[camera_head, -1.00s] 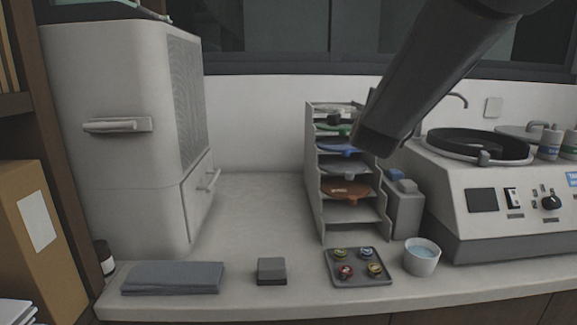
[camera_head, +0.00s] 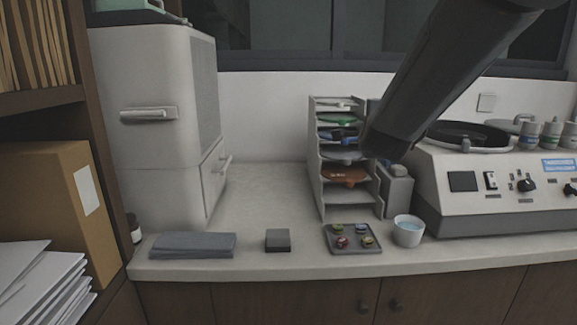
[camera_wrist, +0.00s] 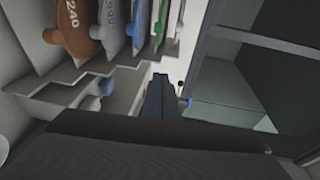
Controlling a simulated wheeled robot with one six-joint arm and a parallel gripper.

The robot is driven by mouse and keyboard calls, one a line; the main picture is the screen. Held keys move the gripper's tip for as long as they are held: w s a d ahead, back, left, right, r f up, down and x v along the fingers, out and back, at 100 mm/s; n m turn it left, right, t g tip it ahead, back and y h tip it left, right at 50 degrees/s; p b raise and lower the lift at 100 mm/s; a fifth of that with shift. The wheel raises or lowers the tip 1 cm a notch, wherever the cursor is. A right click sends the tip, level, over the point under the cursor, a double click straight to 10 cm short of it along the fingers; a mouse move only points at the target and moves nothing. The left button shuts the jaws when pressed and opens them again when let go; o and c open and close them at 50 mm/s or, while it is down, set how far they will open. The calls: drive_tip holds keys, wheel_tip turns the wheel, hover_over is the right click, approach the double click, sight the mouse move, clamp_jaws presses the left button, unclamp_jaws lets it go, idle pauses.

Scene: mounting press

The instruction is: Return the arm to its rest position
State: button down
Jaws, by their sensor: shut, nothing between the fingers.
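My dark arm link (camera_head: 430,80) reaches in from the upper right in the head view. Its lower end is in front of the counter's back wall, beside the disc rack. My gripper (camera_wrist: 163,88) shows in the wrist view as two dark fingers pressed together, with nothing between them. In the head view I cannot make out the fingers clearly. The wrist view shows the disc rack's (camera_wrist: 120,85) stepped side and upright-looking discs near the fingers, one orange-brown disc (camera_wrist: 72,28) marked 240. I cannot tell the exact gap between fingers and rack.
The disc rack (camera_head: 316,185) stands on the counter (camera_head: 260,205). A white cabinet (camera_head: 150,160) is left, a polishing machine (camera_head: 440,200) right. A grey tray (camera_head: 352,251), white cup (camera_head: 408,231), grey block (camera_head: 278,240) and folded cloth (camera_head: 192,245) line the front.

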drive_tip(key=s+a+f+n+g+y, duration=0.1)
drive_tip(key=s+f+n+g, duration=0.2)
drive_tip(key=s+f+n, duration=0.1)
drive_tip(key=s+a+f+n+g+y+p, duration=0.1)
drive_tip(key=s+f+n+g, duration=0.1)
drive_tip(key=s+f, duration=0.4)
drive_tip(key=s+a+f+n+g+y+p, duration=0.1)
drive_tip(key=s+a+f+n+g, duration=0.1)
drive_tip(key=s+f+n, duration=0.3)
drive_tip(key=shift+s+f+n+g, duration=0.15)
drive_tip(key=shift+f+g, duration=0.25)
drive_tip(key=shift+f, duration=0.5)
drive_tip(key=shift+s+f+n+g, duration=0.15)
drive_tip(key=shift+f+g, duration=0.25)
drive_tip(key=shift+f, duration=0.45)
drive_tip(key=s+f+n+g, duration=0.3)
drive_tip(key=s+n+g, duration=0.1)
drive_tip(key=s, duration=0.7)
drive_tip(key=s+d+f+n+g+p, duration=0.1)
drive_tip(key=s+f+n+g, duration=0.2)
drive_tip(key=s, duration=0.8)
drive_tip(key=shift+d+f+n+g, duration=0.15)
drive_tip(key=shift+f+n+g, duration=0.25)
drive_tip(key=shift+f+n, duration=0.3)
drive_tip(key=shift+w+r, duration=0.1)
